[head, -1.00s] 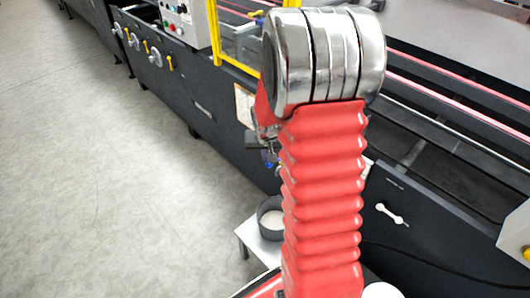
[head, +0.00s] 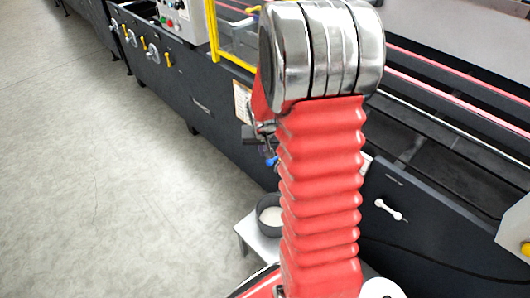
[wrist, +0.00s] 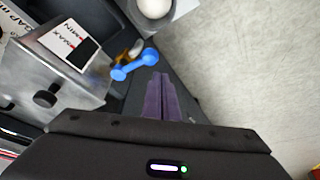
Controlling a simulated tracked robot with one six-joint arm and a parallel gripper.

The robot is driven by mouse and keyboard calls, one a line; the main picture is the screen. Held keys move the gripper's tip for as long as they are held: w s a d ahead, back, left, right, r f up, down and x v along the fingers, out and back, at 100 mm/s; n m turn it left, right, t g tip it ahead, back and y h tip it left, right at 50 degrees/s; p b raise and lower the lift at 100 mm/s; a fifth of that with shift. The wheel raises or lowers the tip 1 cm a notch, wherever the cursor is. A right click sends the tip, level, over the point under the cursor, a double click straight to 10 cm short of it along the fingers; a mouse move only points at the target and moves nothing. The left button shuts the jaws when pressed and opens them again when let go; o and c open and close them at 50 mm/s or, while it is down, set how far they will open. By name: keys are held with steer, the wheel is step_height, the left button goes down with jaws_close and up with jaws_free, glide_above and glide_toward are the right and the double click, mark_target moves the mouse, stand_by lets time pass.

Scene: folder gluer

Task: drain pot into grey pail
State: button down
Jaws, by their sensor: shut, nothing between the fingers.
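The pot (wrist: 75,75) is a silvery metal box at the left of the wrist view, with a MAX/MIN label and a dark knob. A blue valve handle (wrist: 135,65) on a brass-coloured fitting sits just right of it. The handle also shows as a small blue spot in the head view (head: 271,162). My gripper (wrist: 161,77) has purple fingers, shut and empty, their tips near the handle's right end; contact is unclear. The grey pail (head: 264,229) stands left of my arm with whitish content inside. Its top is partly cut off in the wrist view.
The pail stands on a small pale stand (head: 246,234) beside the dark machine side (head: 212,105). A yellow guard frame (head: 213,35) rises behind. My red arm hides much of the machine in the head view. Open floor (head: 90,180) lies to the left.

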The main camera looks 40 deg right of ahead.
step_height(320, 180, up, 10)
steer(key=shift+s+r, duration=0.15)
steer(key=shift+s, duration=0.3)
steer(key=shift+d, duration=0.1)
stand_by(0.6)
steer(key=s+a+r+n, duration=0.2)
steer(key=s+a+r, duration=0.2)
steer(key=s+a, duration=0.2)
steer(key=s+a+r+n+t+y, duration=0.1)
steer(key=s+a+r, duration=0.3)
steer(key=a, duration=0.6)
steer(key=s+a+r+n+t+y, duration=0.1)
steer(key=s+a+r+n, duration=0.2)
steer(key=s+a, duration=0.5)
steer(key=shift+s+r+n, duration=0.3)
steer(key=shift+r, duration=0.5)
steer(key=shift+a, duration=0.1)
